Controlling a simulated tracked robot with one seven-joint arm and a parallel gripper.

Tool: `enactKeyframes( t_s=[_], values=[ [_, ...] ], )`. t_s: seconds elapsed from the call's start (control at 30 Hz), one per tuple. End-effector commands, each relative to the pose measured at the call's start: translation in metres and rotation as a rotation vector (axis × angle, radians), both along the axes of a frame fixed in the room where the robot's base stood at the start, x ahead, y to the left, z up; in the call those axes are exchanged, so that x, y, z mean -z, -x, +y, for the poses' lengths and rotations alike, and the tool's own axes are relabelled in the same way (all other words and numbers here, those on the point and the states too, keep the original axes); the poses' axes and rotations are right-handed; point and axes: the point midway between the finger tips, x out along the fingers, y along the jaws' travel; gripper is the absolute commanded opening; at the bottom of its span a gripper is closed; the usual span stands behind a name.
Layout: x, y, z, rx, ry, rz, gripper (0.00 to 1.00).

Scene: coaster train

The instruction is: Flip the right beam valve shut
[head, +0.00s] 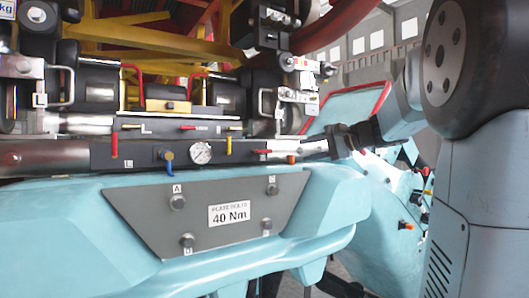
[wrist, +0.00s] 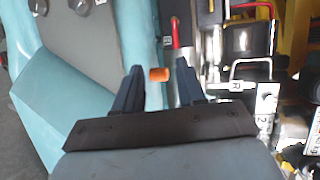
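The right beam valve has a red lever (head: 262,151) lying roughly along the dark beam, near an R label. In the wrist view the red lever (wrist: 175,28) shows just beyond my fingertips, running up the picture beside the R label (wrist: 168,42). My gripper (wrist: 160,72) is open, with its two dark fingers apart and nothing held. An orange cap (wrist: 160,75) shows between the fingertips; I cannot tell if it touches them. In the head view my gripper (head: 318,143) is at the beam's right end, to the right of the lever.
A yellow lever (head: 229,145), a blue handle (head: 168,156) and a gauge (head: 201,153) sit between the valves. The grey 40 Nm plate (head: 140,215) is below. A metal loop handle (wrist: 250,66) stands right of my fingers.

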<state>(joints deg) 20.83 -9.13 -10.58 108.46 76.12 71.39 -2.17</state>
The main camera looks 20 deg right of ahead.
Motion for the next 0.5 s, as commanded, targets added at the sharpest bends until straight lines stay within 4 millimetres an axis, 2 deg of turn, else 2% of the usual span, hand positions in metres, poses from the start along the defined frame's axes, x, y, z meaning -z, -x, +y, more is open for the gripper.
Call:
enactKeyframes(
  t_s=[0.1,0.2,0.37,0.5],
  values=[
    [-0.012,-0.011,-0.015,0.02,-0.049,-0.031,0.4],
    [-0.015,-0.016,-0.017,0.024,-0.063,-0.04,0.4],
    [-0.012,-0.028,-0.005,0.022,-0.065,-0.04,0.4],
    [-0.007,-0.046,0.011,0.022,-0.065,-0.039,0.4]
  ],
)
